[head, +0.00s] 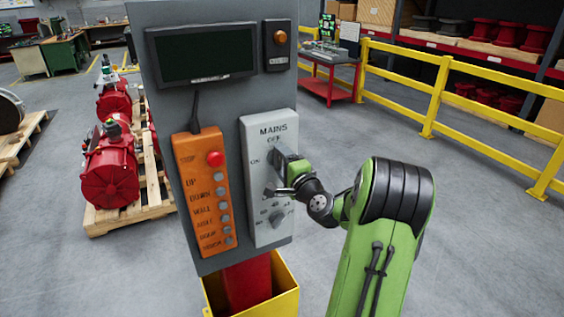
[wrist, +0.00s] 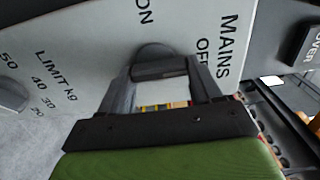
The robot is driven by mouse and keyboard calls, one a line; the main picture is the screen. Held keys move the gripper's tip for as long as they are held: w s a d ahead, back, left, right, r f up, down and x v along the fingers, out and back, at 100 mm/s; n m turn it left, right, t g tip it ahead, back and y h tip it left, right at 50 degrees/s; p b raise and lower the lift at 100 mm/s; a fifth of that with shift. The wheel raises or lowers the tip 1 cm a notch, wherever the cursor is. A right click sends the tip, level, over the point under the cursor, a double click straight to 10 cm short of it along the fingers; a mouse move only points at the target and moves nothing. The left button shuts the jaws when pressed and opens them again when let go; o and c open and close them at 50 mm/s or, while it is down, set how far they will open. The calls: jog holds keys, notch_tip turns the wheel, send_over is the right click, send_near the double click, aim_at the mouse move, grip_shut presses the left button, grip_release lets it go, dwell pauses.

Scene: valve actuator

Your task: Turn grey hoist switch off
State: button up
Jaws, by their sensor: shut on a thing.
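The grey switch box (head: 286,122) is mounted on the dark control column and is lettered MAINS, with OFF at the top and ON at the left. My gripper (head: 279,177) reaches its upper dial from the right and hides most of it. In the wrist view, the dark grey switch knob (wrist: 156,62) sits between the fingertips of my gripper (wrist: 162,72), which is shut on it. The ON and OFF letters show on either side of the knob. Which mark the knob points to is hard to tell.
A lower LIMIT kg knob (head: 277,218) sits below on the same box. An orange pendant (head: 204,190) with a red stop button hangs at the left. A dark screen (head: 203,54) and an amber lamp (head: 280,38) are above. A yellow bin (head: 284,295) surrounds the red column foot.

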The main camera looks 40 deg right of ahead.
jog(key=o, duration=1.1)
jog(key=shift+c, duration=0.2)
jog(key=b+v, duration=0.5)
jog(key=v, duration=1)
jog(key=shift+s+a+b, duration=0.2)
jog(key=shift+s+b, duration=0.15)
